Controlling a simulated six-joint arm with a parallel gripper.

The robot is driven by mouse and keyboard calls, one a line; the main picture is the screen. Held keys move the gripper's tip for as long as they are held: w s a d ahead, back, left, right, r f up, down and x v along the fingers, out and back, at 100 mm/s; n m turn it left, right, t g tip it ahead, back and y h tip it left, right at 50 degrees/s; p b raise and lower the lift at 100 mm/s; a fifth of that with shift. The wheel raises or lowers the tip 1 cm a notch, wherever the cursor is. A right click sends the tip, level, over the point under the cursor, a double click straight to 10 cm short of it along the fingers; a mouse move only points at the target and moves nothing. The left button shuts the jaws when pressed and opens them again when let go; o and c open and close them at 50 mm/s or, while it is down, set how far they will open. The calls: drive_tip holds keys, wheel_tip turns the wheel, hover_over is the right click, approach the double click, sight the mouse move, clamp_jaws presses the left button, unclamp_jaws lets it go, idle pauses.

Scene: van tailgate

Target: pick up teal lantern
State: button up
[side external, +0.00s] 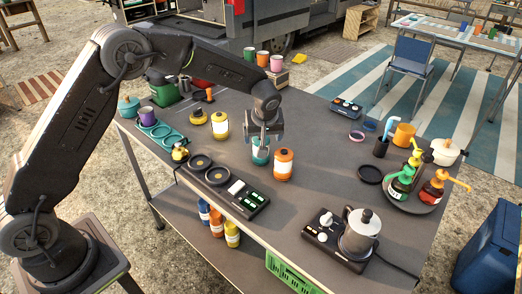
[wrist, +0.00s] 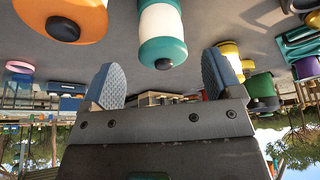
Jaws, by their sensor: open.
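The teal lantern (side external: 261,155), with a white middle band, stands upright on the grey table. My gripper (side external: 262,137) is open and empty, pointing down at the lantern's top in the side view. In the wrist view, the teal lantern (wrist: 162,32) shows beyond the fingertips, in line with the gap of my open gripper (wrist: 163,78). No contact is visible. The side view does not show clearly how far the fingers reach down around it.
An orange lantern (side external: 284,165) stands close on the right of the teal one. A yellow lantern (side external: 220,125) stands to the left. A black control panel (side external: 242,199) and round black plates (side external: 217,176) lie in front. The table's right middle has free room.

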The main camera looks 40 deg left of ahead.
drive_tip(key=shift+x, duration=3.2)
drive_tip(key=shift+s, duration=0.1)
drive_tip(key=shift+d, duration=0.1)
drive_tip(key=c, duration=1)
